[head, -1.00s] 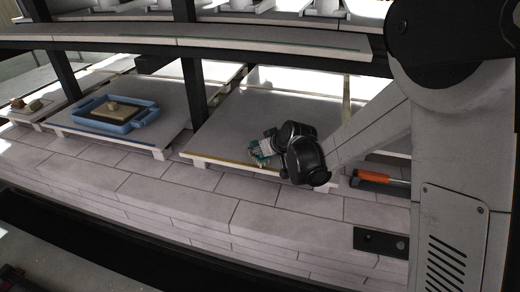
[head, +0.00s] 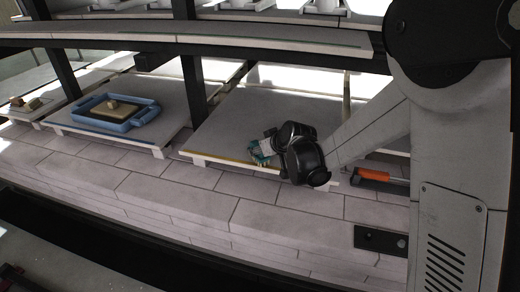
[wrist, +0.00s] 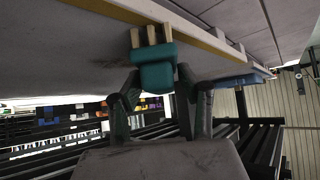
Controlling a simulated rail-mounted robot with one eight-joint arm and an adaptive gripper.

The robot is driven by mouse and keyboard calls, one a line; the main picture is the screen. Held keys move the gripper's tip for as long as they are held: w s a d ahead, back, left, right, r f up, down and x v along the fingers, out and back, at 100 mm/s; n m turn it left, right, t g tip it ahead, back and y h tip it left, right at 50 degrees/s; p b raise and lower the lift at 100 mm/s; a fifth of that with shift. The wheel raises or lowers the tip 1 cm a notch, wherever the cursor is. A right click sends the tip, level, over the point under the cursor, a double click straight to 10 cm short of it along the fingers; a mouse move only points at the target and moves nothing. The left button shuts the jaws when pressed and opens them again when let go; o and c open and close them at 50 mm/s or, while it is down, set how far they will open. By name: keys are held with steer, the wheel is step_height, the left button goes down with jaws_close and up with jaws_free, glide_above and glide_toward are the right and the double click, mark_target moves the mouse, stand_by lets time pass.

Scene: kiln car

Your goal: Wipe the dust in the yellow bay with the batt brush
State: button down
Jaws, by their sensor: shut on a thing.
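My gripper (wrist: 158,84) is shut on the batt brush (wrist: 157,67), a teal block with pale bristle tufts. The bristles point at the pale batt surface beside the yellow edge strip in the wrist view; I cannot tell whether they touch. In the head view my gripper (head: 264,150) is low over the front part of the yellow bay (head: 225,130), a grey slab with a yellow strip along its front edge. My wrist hides the slab's front right part. I cannot make out any dust.
A blue tray (head: 84,122) holding a tan block (head: 124,109) sits on the slab to the left. A dark post (head: 193,90) stands between the bays, and a shelf (head: 230,42) runs above. An orange-handled tool (head: 372,175) lies at the right.

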steer(key=shift+w+d, duration=0.2)
steer(key=shift+w, duration=0.6)
steer(key=shift+w+d, duration=0.15)
steer(key=shift+w, duration=0.65)
steer(key=shift+w+d, duration=0.2)
steer(key=shift+w, duration=0.6)
steer(key=shift+w, duration=0.15)
steer(key=shift+w+d+b, duration=0.1)
steer(key=shift+w+d, duration=0.1)
steer(key=shift+w, duration=0.55)
steer(key=shift+w+d+b, duration=0.1)
steer(key=shift+w+d, duration=0.05)
steer(key=shift+w, duration=0.6)
steer(key=shift+w+d+b, duration=0.1)
steer(key=shift+w+d, duration=0.1)
steer(key=shift+w, duration=0.55)
steer(key=shift+w+d, duration=0.2)
steer(key=shift+w, duration=0.6)
steer(key=shift+w+d, duration=0.2)
steer(key=shift+w, duration=0.6)
steer(key=shift+w+d, duration=0.2)
steer(key=shift+w, duration=0.6)
steer(key=shift+s+a, duration=0.2)
steer(key=shift+s, duration=0.6)
steer(key=shift+s+a, duration=0.2)
steer(key=shift+s, duration=0.65)
steer(key=shift+s+a, duration=0.2)
steer(key=shift+s, duration=0.6)
